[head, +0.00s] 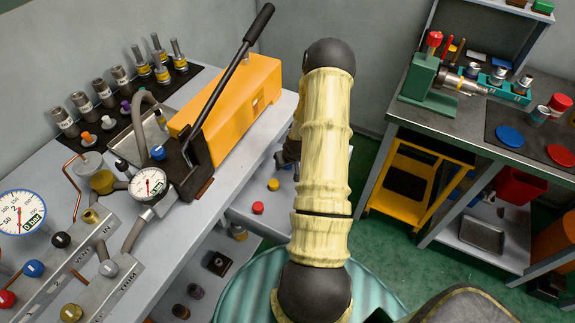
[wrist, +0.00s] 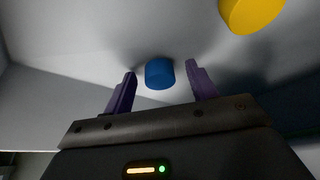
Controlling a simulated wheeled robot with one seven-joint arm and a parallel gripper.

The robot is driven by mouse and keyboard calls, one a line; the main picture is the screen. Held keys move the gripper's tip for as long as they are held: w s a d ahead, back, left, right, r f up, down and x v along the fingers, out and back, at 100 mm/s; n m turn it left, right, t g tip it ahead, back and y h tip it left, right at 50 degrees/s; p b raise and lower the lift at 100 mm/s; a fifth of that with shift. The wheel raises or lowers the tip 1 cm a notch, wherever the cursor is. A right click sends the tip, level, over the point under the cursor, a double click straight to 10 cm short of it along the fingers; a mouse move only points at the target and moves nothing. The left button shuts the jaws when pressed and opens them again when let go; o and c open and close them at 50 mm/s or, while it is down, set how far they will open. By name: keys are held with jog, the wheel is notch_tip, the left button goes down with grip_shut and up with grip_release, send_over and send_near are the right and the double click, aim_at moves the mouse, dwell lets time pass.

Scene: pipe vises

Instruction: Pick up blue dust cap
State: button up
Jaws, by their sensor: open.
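The blue dust cap (wrist: 159,73) is a short blue cylinder on a pale grey surface in the wrist view. My gripper (wrist: 160,84) is open, with one purple finger on each side of the cap near the fingertips. In the head view my gripper (head: 287,160) is a dark shape at the low drawer or shelf beside the left bench; I cannot clearly make out the blue cap there.
A yellow cap (head: 273,185) and a red cap (head: 258,208) sit nearby on the same low surface. The yellow cap is close on the right in the wrist view (wrist: 250,13). The left bench edge and orange pump box (head: 245,95) stand beside my arm.

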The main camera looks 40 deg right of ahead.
dwell(0.3)
jog(key=c, duration=1.1)
jog(key=shift+o, duration=0.2)
jog(key=shift+r, duration=0.1)
notch_tip(320, 180, up, 18)
